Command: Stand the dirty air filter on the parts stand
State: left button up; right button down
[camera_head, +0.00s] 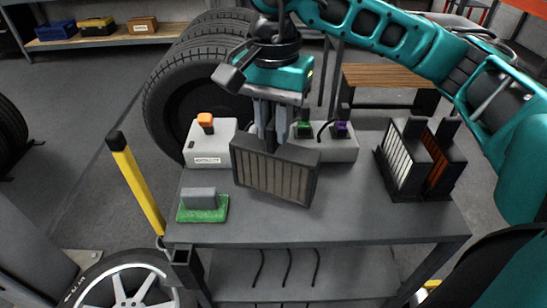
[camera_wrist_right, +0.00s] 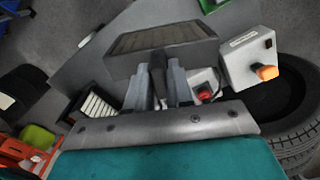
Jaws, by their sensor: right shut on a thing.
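The dirty air filter (camera_head: 275,176), a dark-framed panel with dull brownish pleats, is in my right gripper (camera_head: 267,132). The fingers are shut on the dark tab at its top edge, and it hangs pleats facing the head camera, slightly tilted. The wrist view shows the filter (camera_wrist_right: 160,38) beyond the fingertips (camera_wrist_right: 160,82). It is over the middle of the grey cart top (camera_head: 345,222); I cannot tell whether its lower edge touches. A white-pleated filter (camera_head: 397,158) and an orange-pleated filter (camera_head: 440,170) stand upright at the right. My left gripper is not in view.
A grey box with an orange knob (camera_head: 207,140) and a box with green and purple connectors (camera_head: 340,148) stand behind the filter. A green pad with a grey block (camera_head: 203,208) lies front left. A yellow post (camera_head: 137,182) rises at the left edge. The front right top is clear.

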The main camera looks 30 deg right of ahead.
aim_at(274, 155)
notch_tip(274, 155, down, 2)
jog(key=shift+f, duration=0.15)
notch_tip(274, 155, down, 4)
jog(key=shift+r, duration=0.25)
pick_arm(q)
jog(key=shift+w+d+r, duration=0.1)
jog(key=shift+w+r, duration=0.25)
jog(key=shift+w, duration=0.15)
pick_arm(e)
jog(key=shift+f, duration=0.15)
pick_arm(q)
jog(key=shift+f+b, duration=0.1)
jog(key=shift+b, duration=0.2)
pick_arm(e)
jog(key=shift+f, duration=0.1)
jog(key=shift+f, duration=0.15)
jog(key=c, duration=1)
grip_release()
